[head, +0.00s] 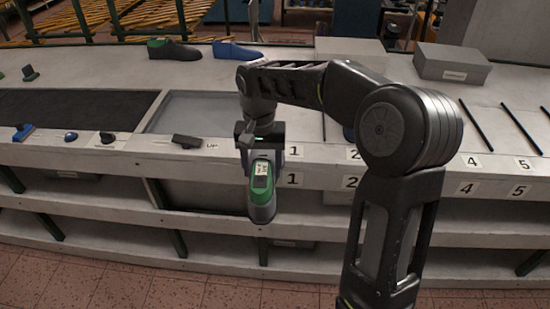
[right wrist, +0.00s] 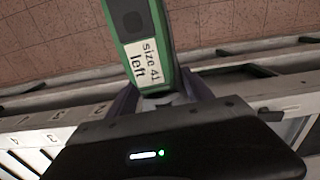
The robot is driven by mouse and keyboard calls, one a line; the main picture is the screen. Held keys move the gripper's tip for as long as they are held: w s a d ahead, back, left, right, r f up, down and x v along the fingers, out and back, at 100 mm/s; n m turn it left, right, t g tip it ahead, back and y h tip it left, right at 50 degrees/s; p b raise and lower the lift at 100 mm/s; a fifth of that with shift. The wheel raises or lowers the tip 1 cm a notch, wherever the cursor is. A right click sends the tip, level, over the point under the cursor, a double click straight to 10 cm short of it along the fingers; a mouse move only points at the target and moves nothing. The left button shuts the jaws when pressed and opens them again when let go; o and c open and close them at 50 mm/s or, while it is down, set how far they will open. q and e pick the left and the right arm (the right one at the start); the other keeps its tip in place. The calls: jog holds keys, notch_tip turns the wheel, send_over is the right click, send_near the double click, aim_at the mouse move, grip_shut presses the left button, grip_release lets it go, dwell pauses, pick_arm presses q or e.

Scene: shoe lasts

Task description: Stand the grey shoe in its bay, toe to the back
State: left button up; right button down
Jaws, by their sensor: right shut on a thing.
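The grey shoe (head: 261,205) has a green top and hangs in front of the bench's front edge, below my right gripper (head: 262,152). In the right wrist view the shoe (right wrist: 162,40) shows a white label reading "size 41 left". My right gripper is shut on its near end, with purple-grey fingers on both sides. The numbered bays lie on the bench top, with labels 1 (head: 294,150), 2, 4 and 5 on the front edge. My right arm hides bay 3 and parts of the bays around it. My left gripper is not in view.
Black divider rods (head: 516,130) separate the bays. A grey box (head: 452,62) sits at the back right. A recessed grey tray (head: 190,112) and a dark mat (head: 75,110) lie left.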

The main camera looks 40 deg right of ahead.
pick_arm(q)
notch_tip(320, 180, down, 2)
jog(key=b, duration=0.2)
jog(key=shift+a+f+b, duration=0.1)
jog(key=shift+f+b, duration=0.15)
jog(key=shift+b, duration=0.05)
pick_arm(e)
jog(key=a+f+n, duration=0.3)
jog(key=a+f, duration=0.3)
jog(key=f, duration=0.6)
jog(key=a+f+n, duration=0.4)
jog(key=a+f, duration=0.3)
jog(key=f, duration=0.4)
jog(key=shift+s+f, duration=0.15)
jog(key=shift+f, duration=0.25)
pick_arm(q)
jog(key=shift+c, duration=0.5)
